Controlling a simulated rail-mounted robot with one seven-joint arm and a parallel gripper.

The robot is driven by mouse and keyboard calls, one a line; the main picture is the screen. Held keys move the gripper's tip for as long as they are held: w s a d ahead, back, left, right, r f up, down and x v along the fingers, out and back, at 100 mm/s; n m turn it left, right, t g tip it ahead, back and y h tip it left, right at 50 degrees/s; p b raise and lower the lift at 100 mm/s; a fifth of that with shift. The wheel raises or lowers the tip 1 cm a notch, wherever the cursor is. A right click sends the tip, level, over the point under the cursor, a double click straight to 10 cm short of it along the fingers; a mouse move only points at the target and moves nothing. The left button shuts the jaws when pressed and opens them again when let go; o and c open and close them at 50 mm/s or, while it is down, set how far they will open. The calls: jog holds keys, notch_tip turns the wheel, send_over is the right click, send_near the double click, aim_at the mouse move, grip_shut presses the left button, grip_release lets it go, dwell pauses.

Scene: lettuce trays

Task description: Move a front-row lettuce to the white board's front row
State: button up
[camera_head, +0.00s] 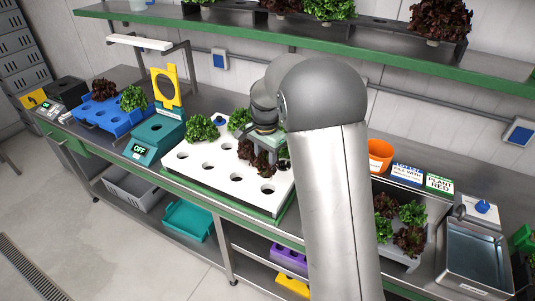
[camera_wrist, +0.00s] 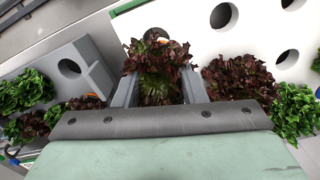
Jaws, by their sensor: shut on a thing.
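My gripper (camera_wrist: 162,88) is shut on a dark red lettuce (camera_wrist: 158,60), with one finger on each side of its leaves. In the head view my gripper (camera_head: 268,148) is over the right part of the white board (camera_head: 215,163), partly hidden by my arm. The white board has several empty holes in its front part. Two green lettuces (camera_head: 202,128) stand toward its back. In the wrist view another red lettuce (camera_wrist: 238,78) and a green lettuce (camera_wrist: 295,110) are right of my gripper. Whether the held lettuce touches the board cannot be told.
A grey tray (camera_wrist: 88,62) with empty holes is left in the wrist view. In the head view, red and green lettuces (camera_head: 400,220) are right of my arm.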

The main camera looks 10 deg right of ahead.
aim_at(268, 179)
jog(key=shift+f, duration=0.2)
jog(key=shift+s+d+f+b, duration=0.3)
jog(key=shift+d+f+b, duration=0.05)
jog(key=shift+f+b, duration=2.05)
jog(key=shift+f, duration=0.9)
jog(key=shift+f+b, duration=0.7)
jog(key=shift+f, duration=0.35)
jog(key=o, duration=1.7)
jog(key=shift+r, duration=0.1)
